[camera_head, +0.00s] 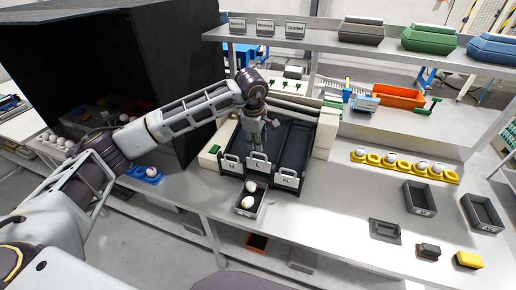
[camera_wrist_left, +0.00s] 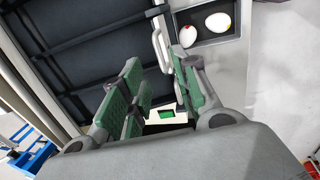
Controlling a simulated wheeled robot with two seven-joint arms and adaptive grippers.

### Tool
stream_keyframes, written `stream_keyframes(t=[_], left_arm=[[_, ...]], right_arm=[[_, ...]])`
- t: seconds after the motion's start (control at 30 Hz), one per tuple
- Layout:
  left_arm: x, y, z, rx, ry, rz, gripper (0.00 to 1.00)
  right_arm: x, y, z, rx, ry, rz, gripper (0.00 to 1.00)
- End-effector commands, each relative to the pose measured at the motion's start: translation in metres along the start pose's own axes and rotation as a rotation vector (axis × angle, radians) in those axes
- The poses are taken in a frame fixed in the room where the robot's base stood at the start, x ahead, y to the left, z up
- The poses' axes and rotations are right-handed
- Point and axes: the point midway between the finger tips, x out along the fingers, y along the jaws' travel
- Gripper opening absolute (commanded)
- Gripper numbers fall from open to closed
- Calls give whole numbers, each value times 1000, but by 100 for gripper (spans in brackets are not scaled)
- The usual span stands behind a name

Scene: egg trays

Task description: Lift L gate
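The sorter's three gates stand side by side at the front of its dark lanes in the head view. The middle gate, marked L (camera_head: 258,166), has a pale handle on its front. The left gate (camera_head: 231,163) and the right gate (camera_head: 287,178) flank it; their labels are hard to read. My left gripper (camera_head: 256,143) points down just above and behind the L gate. In the left wrist view its green-padded fingers (camera_wrist_left: 163,92) are apart with nothing clearly held between them. A pale gate handle (camera_wrist_left: 160,50) shows just beyond the fingertips. My right gripper is out of view.
A small grey tray (camera_head: 240,210) with two eggs sits before the gates. Yellow egg holders (camera_head: 448,176), dark bins (camera_head: 420,198) and a yellow block (camera_head: 469,260) lie on the right table (camera_head: 345,205). A large black enclosure (camera_head: 120,65) stands at left. A shelf (camera_head: 350,47) spans behind.

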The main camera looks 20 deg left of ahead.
Motion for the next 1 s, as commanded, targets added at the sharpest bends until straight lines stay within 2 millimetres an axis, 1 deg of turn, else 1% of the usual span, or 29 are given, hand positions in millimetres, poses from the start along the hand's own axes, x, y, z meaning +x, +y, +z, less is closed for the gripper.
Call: stream_keyframes(t=[0.2, 0.4, 0.6, 0.87, 1.0], left_arm=[[28, -1, 0, 1, 0, -3, 30], [47, 0, 1, 0, -1, -1, 30], [55, 0, 0, 0, -1, -1, 30], [56, 0, 0, 1, 0, 0, 30], [56, 0, 0, 1, 0, 0, 13]], right_arm=[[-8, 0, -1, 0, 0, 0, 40], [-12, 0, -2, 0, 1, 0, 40], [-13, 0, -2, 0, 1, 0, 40], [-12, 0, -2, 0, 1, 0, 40], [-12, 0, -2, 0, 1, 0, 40]])
